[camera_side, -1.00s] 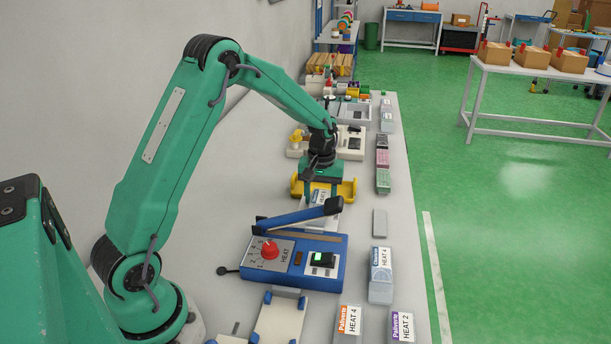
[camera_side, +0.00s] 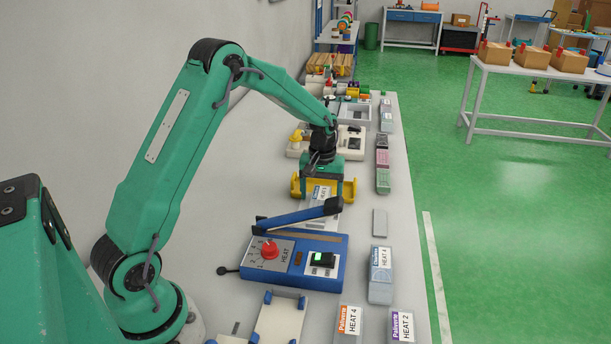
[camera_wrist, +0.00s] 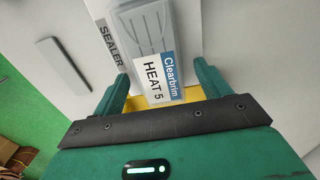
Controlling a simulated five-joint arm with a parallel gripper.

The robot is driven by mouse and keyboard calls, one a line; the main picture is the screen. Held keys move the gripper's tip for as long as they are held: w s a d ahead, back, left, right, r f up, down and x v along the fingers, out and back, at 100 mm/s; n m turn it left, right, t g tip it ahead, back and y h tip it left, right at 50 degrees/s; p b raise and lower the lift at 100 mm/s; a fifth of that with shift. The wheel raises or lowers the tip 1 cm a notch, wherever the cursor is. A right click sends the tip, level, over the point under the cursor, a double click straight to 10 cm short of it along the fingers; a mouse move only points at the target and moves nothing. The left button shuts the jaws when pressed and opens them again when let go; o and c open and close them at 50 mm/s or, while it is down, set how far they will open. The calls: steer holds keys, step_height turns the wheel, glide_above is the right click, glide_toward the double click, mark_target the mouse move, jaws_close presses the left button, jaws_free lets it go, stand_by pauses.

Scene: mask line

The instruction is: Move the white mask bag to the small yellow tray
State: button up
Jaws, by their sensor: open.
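The white mask bag (camera_side: 313,208) is a pale pleated pouch with a blue-and-white label reading Clearbrim HEAT 5. It also shows in the wrist view (camera_wrist: 140,32), its label end between my fingers. The small yellow tray (camera_side: 350,188) is behind and under my gripper; a strip of it shows in the wrist view (camera_wrist: 206,92). The bag's label end reaches the tray's near side in the side view; I cannot tell whether it rests on it. My gripper (camera_side: 323,190) is open, with one finger on each side of the bag's label end and gaps in the wrist view (camera_wrist: 161,75).
The blue heat sealer (camera_side: 300,258) with its raised lever (camera_side: 305,214) stands just in front of the bag. Labelled packs (camera_side: 381,270) line the table's right edge. A white-and-grey fixture (camera_side: 352,142) stands behind the yellow tray. A grey block (camera_side: 380,222) is to the right.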

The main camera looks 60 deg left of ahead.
mark_target(321, 193)
steer(key=shift+r, duration=3.9)
steer(key=shift+s+d+r, duration=0.25)
steer(key=shift+r, duration=0.35)
steer(key=s+d+r+m+t, duration=0.35)
steer(key=s+d+r, duration=0.45)
steer(key=s+r, duration=0.3)
steer(key=s+d+m+t, duration=0.1)
steer(key=s+d+m, duration=0.1)
steer(key=s, duration=0.5)
steer(key=s+d+m+t, duration=0.1)
steer(key=s+d+m, duration=0.2)
steer(key=s, duration=0.5)
